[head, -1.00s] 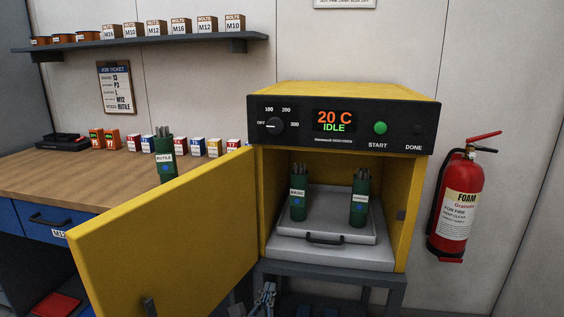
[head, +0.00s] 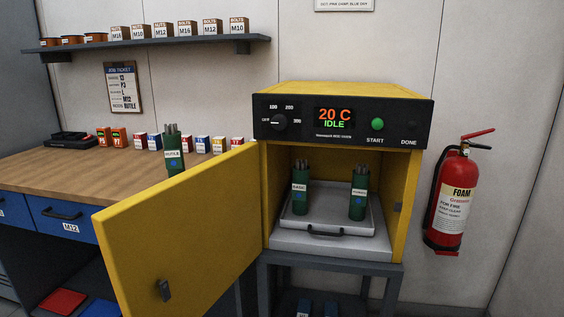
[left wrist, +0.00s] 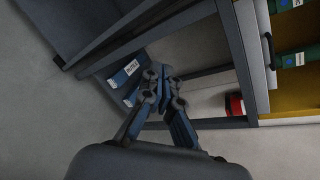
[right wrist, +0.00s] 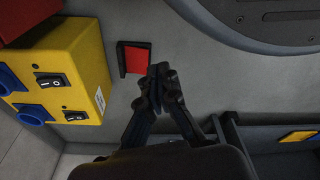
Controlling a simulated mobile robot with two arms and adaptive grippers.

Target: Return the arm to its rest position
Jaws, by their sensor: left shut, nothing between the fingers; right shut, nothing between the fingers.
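My left gripper (left wrist: 160,78) is shut and empty in the left wrist view. It is beside the dark frame of the oven stand, apart from the tray. My right gripper (right wrist: 160,75) is shut and empty in the right wrist view, over the floor. Neither gripper shows in the head view. The yellow oven (head: 345,93) stands open, its display reading 20 C IDLE. Inside, a grey tray (head: 290,222) bears two green rod canisters (head: 301,190) (head: 358,195), both upright. A third green canister (head: 174,155), labelled RUTILE, stands on the bench.
The oven door (head: 185,230) swings out to the left, in front of the wooden bench (head: 90,180). A fire extinguisher (head: 456,205) hangs on the right wall. The right wrist view shows a yellow socket box (right wrist: 75,75) left of the gripper and a red-and-black item (right wrist: 137,60).

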